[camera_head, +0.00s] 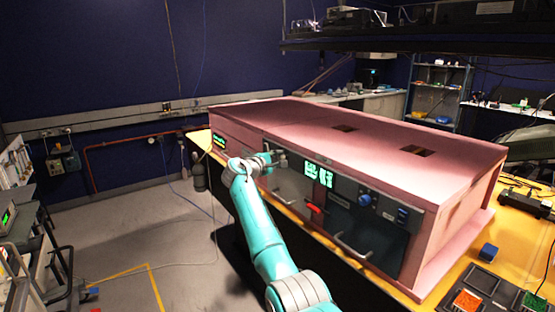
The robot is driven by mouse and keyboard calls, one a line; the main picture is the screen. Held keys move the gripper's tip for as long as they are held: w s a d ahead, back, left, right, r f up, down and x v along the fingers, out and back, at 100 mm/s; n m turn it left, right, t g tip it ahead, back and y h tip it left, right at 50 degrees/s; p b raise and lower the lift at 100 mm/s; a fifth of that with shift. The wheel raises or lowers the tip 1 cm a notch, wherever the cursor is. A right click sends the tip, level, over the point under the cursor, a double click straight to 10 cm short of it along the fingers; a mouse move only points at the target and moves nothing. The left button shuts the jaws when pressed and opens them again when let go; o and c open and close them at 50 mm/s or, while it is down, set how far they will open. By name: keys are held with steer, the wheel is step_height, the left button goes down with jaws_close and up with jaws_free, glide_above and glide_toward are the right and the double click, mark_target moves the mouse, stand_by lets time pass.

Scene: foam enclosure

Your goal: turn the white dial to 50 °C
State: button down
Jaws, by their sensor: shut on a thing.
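My teal and grey arm reaches up to the dark front panel of the pink foam enclosure (400,150). My gripper (279,160) is at the upper left part of that panel, left of the lit green display (318,173). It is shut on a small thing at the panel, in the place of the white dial. The dial itself is hidden by the gripper or too small to make out, so its setting cannot be read. The digits on the display are too small to read.
The floor at left is mostly clear.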

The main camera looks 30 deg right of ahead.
steer(key=m, duration=0.1)
steer(key=m+h, duration=0.1)
steer(key=m, duration=0.1)
steer(key=m+t, duration=0.1)
steer(key=m, duration=0.1)
steer(key=shift+f+h, duration=0.3)
steer(key=shift+h, duration=0.1)
steer(key=m+h, duration=0.2)
steer(key=m, duration=0.2)
steer(key=shift+f+m, duration=0.15)
steer(key=shift+m, duration=0.55)
steer(key=c, duration=0.9)
jaws_free()
steer(key=shift+w, duration=0.1)
steer(key=v, duration=1.2)
steer(key=shift+a+f, duration=0.1)
